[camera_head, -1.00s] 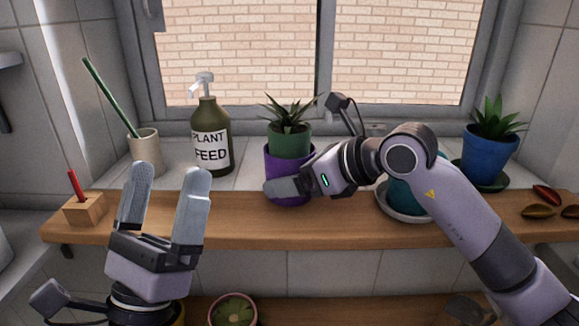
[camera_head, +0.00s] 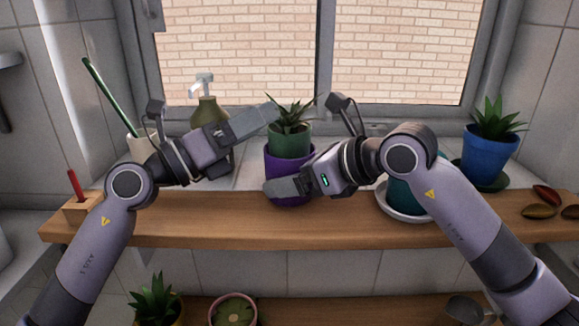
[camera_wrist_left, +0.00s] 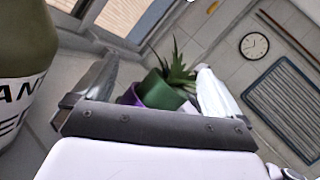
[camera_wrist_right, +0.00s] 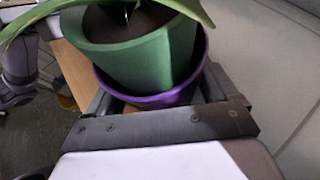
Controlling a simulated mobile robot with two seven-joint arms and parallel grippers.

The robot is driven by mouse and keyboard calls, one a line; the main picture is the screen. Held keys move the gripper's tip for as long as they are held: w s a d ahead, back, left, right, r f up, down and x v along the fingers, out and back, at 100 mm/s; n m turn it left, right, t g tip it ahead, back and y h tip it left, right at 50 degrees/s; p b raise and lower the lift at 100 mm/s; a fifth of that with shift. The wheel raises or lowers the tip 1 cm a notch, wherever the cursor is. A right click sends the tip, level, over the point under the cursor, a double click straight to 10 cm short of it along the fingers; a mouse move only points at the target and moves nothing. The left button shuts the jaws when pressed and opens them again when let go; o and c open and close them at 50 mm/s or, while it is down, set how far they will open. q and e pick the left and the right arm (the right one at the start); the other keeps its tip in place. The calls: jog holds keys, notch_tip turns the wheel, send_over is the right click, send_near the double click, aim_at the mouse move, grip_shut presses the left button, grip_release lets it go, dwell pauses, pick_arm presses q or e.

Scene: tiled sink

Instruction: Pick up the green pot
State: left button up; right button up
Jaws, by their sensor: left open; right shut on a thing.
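The green pot (camera_head: 289,141) with a spiky plant sits inside a purple pot (camera_head: 286,172) on the wooden shelf in the head view. My right gripper (camera_head: 277,188) is shut on the purple pot from the right; the right wrist view shows its fingers on either side of the purple pot (camera_wrist_right: 150,101), with the green pot (camera_wrist_right: 140,62) above the rim. My left gripper (camera_head: 264,116) is open at the height of the green pot's upper part. The left wrist view shows the green pot (camera_wrist_left: 160,92) between and beyond its fingers. I cannot tell whether the fingers touch it.
A plant feed bottle (camera_head: 208,110) stands close behind my left gripper. A teal pot (camera_head: 400,195) on a white saucer and a blue pot (camera_head: 487,155) are at the right. A wooden block with a red stick (camera_head: 80,208) is at the left. The shelf's middle front is clear.

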aim_at(289, 126)
pick_arm(q)
jog(key=d+m+g, duration=0.2)
jog(key=m, duration=0.1)
jog(key=d+m+g, duration=0.2)
jog(key=m, duration=0.2)
jog(key=d+m+g, duration=0.2)
jog(key=m, duration=0.1)
jog(key=shift+s+f+g, duration=0.15)
jog(key=shift+g, duration=0.25)
jog(key=c, duration=1.6)
notch_tip(289, 126, up, 10)
jog(key=shift+r, duration=0.1)
